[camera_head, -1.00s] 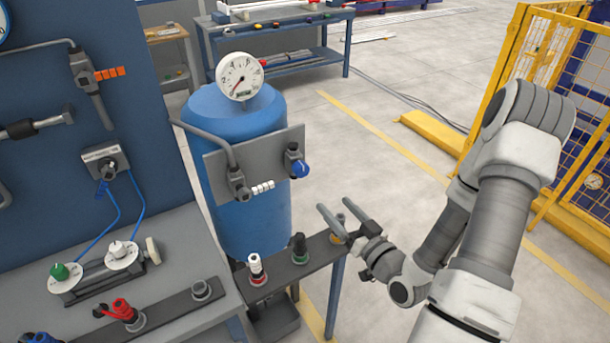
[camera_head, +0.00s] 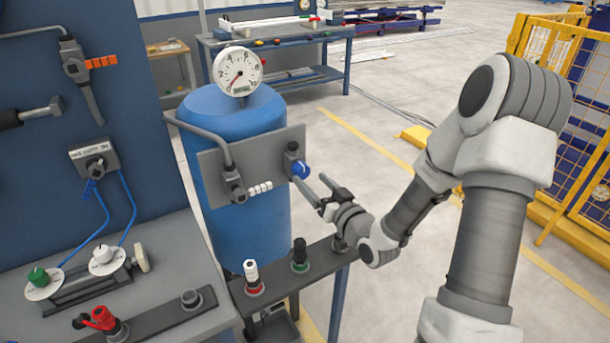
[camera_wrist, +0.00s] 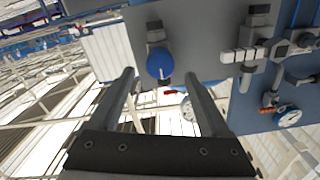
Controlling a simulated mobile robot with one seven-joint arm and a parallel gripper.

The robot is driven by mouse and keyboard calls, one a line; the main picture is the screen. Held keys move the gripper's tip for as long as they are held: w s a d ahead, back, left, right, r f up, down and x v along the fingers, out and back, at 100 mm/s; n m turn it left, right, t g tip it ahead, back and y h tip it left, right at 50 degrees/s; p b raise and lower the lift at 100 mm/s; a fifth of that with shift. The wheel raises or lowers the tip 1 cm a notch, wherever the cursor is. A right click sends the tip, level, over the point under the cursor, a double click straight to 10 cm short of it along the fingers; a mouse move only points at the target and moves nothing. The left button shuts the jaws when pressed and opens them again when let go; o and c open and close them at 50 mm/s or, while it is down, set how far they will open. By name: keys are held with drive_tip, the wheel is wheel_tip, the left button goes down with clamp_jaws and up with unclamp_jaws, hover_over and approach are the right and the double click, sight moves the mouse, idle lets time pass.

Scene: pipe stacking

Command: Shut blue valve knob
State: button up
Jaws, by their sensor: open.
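The blue valve knob (camera_head: 301,169) sits at the right end of the grey panel (camera_head: 215,165) on the front of the blue tank (camera_head: 240,225). My gripper (camera_head: 309,184) is open and empty, its fingers pointing up and left at the knob from just below and to its right. In the wrist view the blue knob (camera_wrist: 160,65) shows ahead of the gap between my two fingers (camera_wrist: 160,82), nearer the left finger. I cannot tell whether a fingertip touches it.
A round gauge (camera_head: 238,71) tops the tank. A workbench (camera_head: 190,255) stands left. Yellow fencing (camera_head: 575,130) stands right.

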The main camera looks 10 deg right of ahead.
sight(304, 173)
drive_tip(key=shift+x, duration=2.15)
drive_tip(key=shift+c, duration=0.3)
clamp_jaws()
